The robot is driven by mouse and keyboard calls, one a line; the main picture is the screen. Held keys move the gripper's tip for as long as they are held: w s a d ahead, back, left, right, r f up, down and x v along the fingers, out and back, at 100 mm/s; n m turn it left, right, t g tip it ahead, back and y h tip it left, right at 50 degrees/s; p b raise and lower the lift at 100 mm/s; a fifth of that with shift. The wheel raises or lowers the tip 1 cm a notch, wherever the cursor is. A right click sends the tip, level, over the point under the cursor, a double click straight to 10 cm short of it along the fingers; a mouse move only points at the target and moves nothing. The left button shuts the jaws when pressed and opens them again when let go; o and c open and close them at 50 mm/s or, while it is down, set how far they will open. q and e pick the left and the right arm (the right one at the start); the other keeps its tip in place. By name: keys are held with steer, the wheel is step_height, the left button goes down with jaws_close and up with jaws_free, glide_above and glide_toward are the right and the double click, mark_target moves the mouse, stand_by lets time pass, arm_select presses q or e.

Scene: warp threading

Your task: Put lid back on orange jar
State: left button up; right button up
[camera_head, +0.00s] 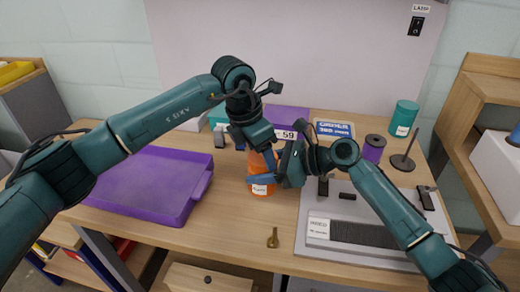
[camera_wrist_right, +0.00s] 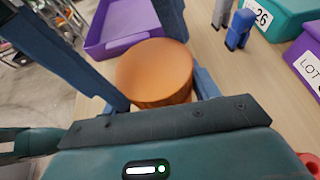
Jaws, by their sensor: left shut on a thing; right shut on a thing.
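The orange jar (camera_head: 262,189), with a white label, stands upright on the table in the middle of the head view. My right gripper (camera_head: 264,179) comes in from the right and is shut around the jar's body. My left gripper (camera_head: 267,152) reaches down from above and is shut at the jar's top, on the orange lid. In the right wrist view the lid (camera_wrist_right: 155,65) shows as a round, flat orange top with a ribbed edge. The grippers hide much of the jar; whether the lid is fully seated I cannot tell.
A purple tray (camera_head: 140,184) lies at left. A grey board (camera_head: 312,247) with a dark panel lies at right, and a small brass piece (camera_head: 273,238) is in front. A purple spool (camera_head: 373,148), a spindle stand (camera_head: 403,161) and a teal canister (camera_head: 403,117) stand behind.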

arm_select(q)
steer(key=shift+a+f, duration=0.15)
steer(key=shift+f, duration=0.5)
arm_select(e)
steer(key=shift+s+a+r, duration=0.15)
steer(key=shift+s+r, duration=0.05)
arm_select(q)
steer(key=shift+r, duration=0.55)
arm_select(e)
steer(key=shift+w, duration=0.1)
arm_select(q)
steer(key=shift+r, duration=0.3)
arm_select(e)
steer(key=shift+w+f, duration=0.1)
steer(key=shift+f, duration=0.05)
